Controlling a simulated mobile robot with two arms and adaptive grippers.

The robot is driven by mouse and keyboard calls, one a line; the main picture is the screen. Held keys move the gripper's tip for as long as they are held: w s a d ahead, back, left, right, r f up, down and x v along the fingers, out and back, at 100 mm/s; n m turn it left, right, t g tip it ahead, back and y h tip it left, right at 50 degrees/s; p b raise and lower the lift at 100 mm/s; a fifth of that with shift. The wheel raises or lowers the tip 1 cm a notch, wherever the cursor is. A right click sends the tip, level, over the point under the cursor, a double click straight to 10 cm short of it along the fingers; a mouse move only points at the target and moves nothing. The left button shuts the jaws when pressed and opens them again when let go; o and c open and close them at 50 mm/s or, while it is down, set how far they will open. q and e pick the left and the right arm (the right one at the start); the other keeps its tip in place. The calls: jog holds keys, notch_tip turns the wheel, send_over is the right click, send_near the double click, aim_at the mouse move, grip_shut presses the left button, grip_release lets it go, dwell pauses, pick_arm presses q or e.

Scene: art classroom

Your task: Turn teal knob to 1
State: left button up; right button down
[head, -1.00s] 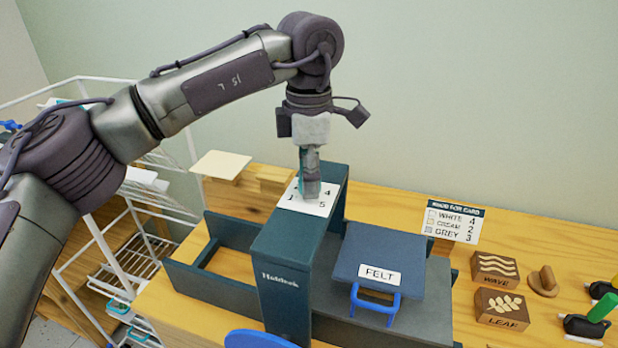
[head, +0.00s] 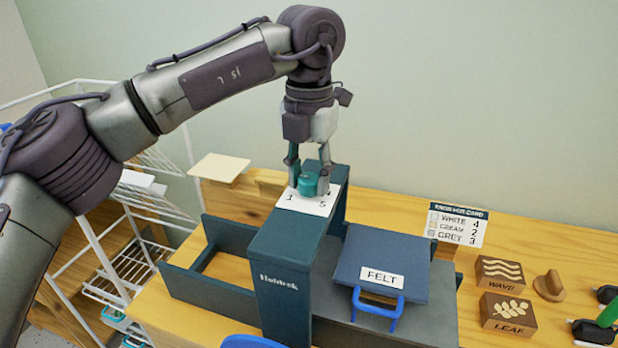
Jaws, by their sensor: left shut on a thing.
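The teal knob (head: 308,183) sits on a white number plate (head: 290,202) on top of the dark blue press (head: 265,250). The numbers 1 and 5 show at the plate's front, and part of a 4 shows at its right. My left gripper (head: 309,184) points straight down and is shut on the knob, one finger on each side of it. The knob's pointer cannot be made out. My right gripper is not in view.
A FELT board (head: 385,255) with a blue handle lies on the press bed. WAVE (head: 499,272) and LEAF (head: 507,312) blocks lie right. A white wire rack (head: 118,262) stands left.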

aim_at(309, 178)
pick_arm(q)
jog(key=n+b, duration=0.1)
jog(key=n, duration=0.5)
dwell(0.6)
jog(key=o, duration=1.1)
jog(key=shift+o, duration=0.2)
notch_tip(309, 178, up, 12)
jog(key=shift+r, duration=0.15)
